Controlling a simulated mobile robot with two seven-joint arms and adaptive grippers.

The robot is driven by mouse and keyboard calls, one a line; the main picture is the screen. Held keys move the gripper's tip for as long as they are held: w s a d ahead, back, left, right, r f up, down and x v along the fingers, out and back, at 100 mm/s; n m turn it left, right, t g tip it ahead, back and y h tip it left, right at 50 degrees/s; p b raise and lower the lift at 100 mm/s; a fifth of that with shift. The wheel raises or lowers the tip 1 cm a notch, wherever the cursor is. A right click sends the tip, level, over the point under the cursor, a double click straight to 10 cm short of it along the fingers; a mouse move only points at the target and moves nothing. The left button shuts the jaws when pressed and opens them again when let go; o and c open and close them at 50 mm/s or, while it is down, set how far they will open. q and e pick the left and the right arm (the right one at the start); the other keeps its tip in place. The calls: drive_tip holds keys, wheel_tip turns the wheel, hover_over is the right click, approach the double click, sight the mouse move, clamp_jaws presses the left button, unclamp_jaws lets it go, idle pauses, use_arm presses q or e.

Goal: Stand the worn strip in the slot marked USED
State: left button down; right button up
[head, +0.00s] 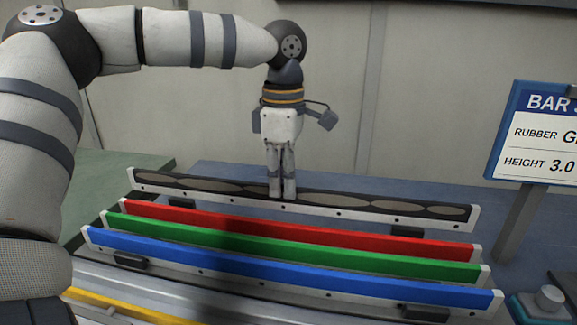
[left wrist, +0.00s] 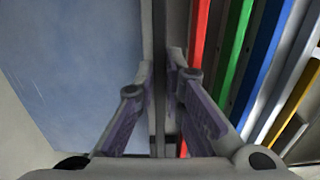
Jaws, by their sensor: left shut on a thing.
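The worn strip (head: 375,207) is a long pale bar with a black face carrying several grey oval patches. It stands on edge behind the coloured strips, slanting slightly down to the right. My left gripper (head: 282,194) points down and is shut on the strip near its middle. In the left wrist view, the strip (left wrist: 159,25) runs edge-on between the two fingers of the left gripper (left wrist: 160,72). Whether its lower edge touches anything is unclear. No slot marked USED shows in either view. My right gripper is out of view.
Red (head: 300,229), green (head: 300,249) and blue (head: 290,270) strips stand in parallel rows in front. A yellow strip (head: 125,305) shows at lower left. A sign (head: 540,135) on a post and a round knob (head: 549,298) stand at right. The blue surface (head: 235,176) behind is clear.

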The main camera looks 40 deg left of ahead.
sight(284, 209)
use_arm(q)
drive_tip(key=shift+f, duration=0.1)
idle(0.4)
drive_tip(key=shift+f, duration=0.1)
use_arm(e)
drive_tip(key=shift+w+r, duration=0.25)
use_arm(q)
drive_tip(key=shift+p, duration=0.3)
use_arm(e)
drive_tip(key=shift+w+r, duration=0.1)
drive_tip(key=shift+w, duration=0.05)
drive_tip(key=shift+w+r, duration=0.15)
use_arm(q)
drive_tip(key=shift+f, duration=1.1)
idle(0.4)
drive_tip(key=shift+f, duration=1.05)
